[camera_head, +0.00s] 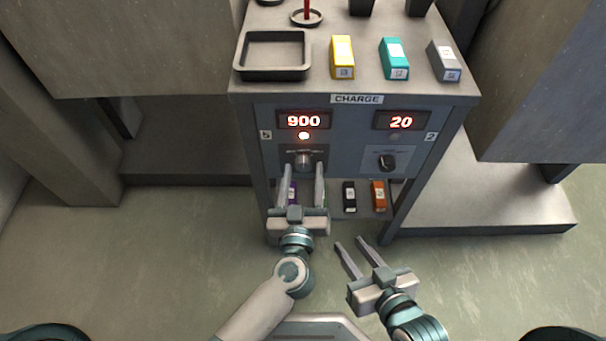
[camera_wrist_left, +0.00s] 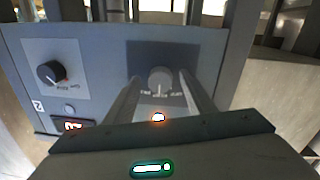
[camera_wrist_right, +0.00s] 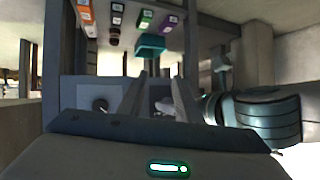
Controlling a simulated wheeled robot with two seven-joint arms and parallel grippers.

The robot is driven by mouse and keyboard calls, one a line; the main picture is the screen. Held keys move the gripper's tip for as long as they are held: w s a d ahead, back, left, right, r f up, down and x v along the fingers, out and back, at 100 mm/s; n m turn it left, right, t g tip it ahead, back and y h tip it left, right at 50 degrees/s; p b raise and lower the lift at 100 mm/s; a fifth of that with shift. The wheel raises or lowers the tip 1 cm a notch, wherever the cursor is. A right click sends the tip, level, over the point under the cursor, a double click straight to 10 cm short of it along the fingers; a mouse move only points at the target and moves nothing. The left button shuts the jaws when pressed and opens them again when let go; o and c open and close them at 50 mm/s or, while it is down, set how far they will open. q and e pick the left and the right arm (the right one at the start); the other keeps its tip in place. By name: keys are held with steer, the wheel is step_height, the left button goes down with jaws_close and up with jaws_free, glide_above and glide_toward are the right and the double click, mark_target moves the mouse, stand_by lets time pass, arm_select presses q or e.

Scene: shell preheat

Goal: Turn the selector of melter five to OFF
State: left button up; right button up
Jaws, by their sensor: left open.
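The selector of melter five (camera_head: 303,160) is a grey knob on the left half of the charge panel, under a display reading 900 and a lit lamp (camera_head: 304,135). My left gripper (camera_head: 303,170) is open, with one finger on each side of this knob. In the left wrist view the knob (camera_wrist_left: 159,80) shows between the two fingers (camera_wrist_left: 160,78); I cannot tell whether they touch it. My right gripper (camera_head: 348,241) is open and empty, low in front of the cabinet.
A second black selector (camera_head: 386,161) sits on the panel's right half, labelled 2, under a display (camera_head: 401,121) reading 20. A black tray (camera_head: 272,55) and yellow, teal and grey boxes stand on top. Black (camera_head: 349,196) and orange (camera_head: 378,196) boxes lie on the shelf below.

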arm_select(q)
steer(key=c, duration=1)
steer(key=shift+c, duration=0.2)
arm_select(e)
steer(key=shift+s+f, duration=0.1)
arm_select(q)
steer(key=shift+n+p, duration=1)
steer(key=shift+n, duration=0.2)
steer(key=n+p, duration=0.1)
steer(key=n, duration=0.2)
steer(key=shift+d, duration=0.1)
steer(key=shift+n+p, duration=0.3)
steer(key=shift+n, duration=0.9)
steer(key=shift+n+t, duration=0.3)
steer(key=shift+n, duration=0.5)
arm_select(e)
steer(key=s+d+f+g+h, duration=0.2)
steer(key=s+d+f+g, duration=0.2)
steer(key=s, duration=0.1)
steer(key=shift+d+f+g, duration=0.25)
steer(key=shift+f+g, duration=0.15)
